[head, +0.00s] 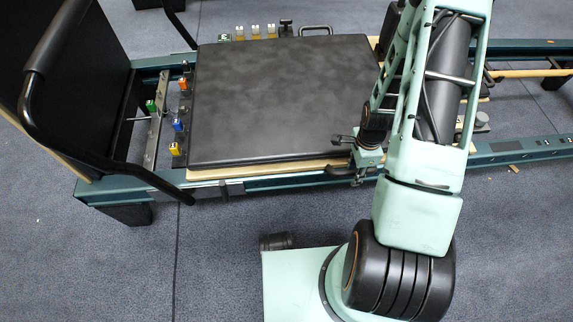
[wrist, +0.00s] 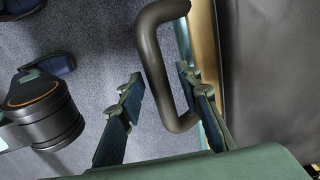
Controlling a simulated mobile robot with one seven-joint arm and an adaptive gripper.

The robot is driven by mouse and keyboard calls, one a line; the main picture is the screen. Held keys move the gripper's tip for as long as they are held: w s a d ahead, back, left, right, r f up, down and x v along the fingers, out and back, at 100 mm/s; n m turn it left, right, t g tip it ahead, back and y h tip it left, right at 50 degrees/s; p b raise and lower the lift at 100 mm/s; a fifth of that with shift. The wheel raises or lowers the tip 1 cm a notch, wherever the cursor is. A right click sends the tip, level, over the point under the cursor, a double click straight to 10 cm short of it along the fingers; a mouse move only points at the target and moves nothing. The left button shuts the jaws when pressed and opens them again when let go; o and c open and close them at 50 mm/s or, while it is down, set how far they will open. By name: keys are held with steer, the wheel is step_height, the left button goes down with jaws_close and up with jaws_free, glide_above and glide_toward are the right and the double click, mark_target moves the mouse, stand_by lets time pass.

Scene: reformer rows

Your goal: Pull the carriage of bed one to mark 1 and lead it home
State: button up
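The carriage (head: 280,95) of the bed is a black padded slab on a pale wooden base, lying on the teal rails. A dark looped handle (wrist: 150,50) shows in the wrist view beside the carriage's padded edge (wrist: 265,70). My gripper (wrist: 158,76) has its two fingers apart, with the handle's bar between them. Neither finger clearly presses on the bar. In the head view my gripper (head: 352,155) is at the near right edge of the carriage, and my arm hides part of that side. I cannot make out mark 1.
A black footbar (head: 35,110) and upright board stand at the left end. Coloured clips (head: 178,124) sit on the springs' bar. A second handle (head: 316,29) is on the far side. The near teal rail (head: 520,147) runs right.

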jaws_close()
steer(key=shift+d, duration=0.15)
steer(key=d, duration=1.5)
steer(key=shift+w+b, duration=0.2)
steer(key=shift+b, duration=0.1)
stand_by(1.3)
stand_by(0.9)
